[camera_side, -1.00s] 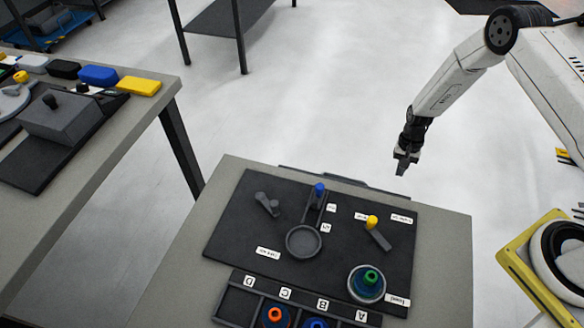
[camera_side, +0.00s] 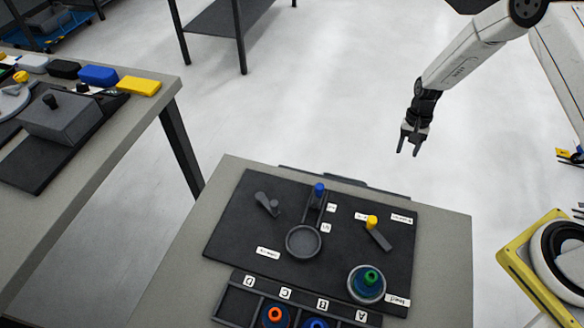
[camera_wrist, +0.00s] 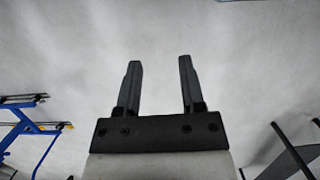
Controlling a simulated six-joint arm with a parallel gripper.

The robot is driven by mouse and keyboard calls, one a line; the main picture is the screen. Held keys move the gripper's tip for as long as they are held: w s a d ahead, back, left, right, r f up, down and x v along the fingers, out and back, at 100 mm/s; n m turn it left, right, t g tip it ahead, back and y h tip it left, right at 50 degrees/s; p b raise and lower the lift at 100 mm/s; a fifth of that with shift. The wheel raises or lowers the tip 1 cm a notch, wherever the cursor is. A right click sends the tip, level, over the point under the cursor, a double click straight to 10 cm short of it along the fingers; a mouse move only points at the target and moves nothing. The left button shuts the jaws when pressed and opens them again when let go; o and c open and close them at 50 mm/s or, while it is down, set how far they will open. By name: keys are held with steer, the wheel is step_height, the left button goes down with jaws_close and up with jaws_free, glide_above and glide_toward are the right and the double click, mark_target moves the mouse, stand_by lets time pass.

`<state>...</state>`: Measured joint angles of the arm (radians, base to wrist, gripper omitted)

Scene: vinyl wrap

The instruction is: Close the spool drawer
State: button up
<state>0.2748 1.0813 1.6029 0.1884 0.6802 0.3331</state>
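A dark tray (camera_side: 234,306) with compartments marked D, C, B and A sits at the bottom of the side view, partly cut off by the frame edge. An orange-topped spool (camera_side: 274,315) stands under C and a blue one (camera_side: 316,323) under B. A dark flat edge (camera_side: 345,181) sticks out past the far side of the table; I cannot tell which part is the spool drawer or how far it is open. My gripper (camera_side: 408,152) is open and empty, in the air beyond the table's far right corner. Its parted fingers also show in the wrist view (camera_wrist: 160,62).
A dark mat (camera_side: 330,260) on the table (camera_side: 442,270) carries a blue-knobbed holder (camera_side: 318,190), a yellow-knobbed lever (camera_side: 372,223), a grey lever (camera_side: 267,204) and a green-topped spool (camera_side: 370,277) in a round dish. Another bench (camera_side: 90,135) stands left. The wrist view shows mostly bare floor.

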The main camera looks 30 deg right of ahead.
steer(key=w+a+f+n, duration=0.2)
steer(key=a+n, duration=0.3)
steer(key=n, duration=0.4)
steer(key=w+a+f+n, duration=0.3)
steer(key=w+a+n, duration=0.1)
steer(key=n, duration=0.5)
steer(key=shift+w+a, duration=0.35)
steer(key=shift+a, duration=0.3)
steer(key=shift+f, duration=0.2)
steer(key=shift+x, duration=3.75)
steer(key=shift+w+d, duration=0.15)
steer(key=shift+d, duration=0.05)
jaws_close()
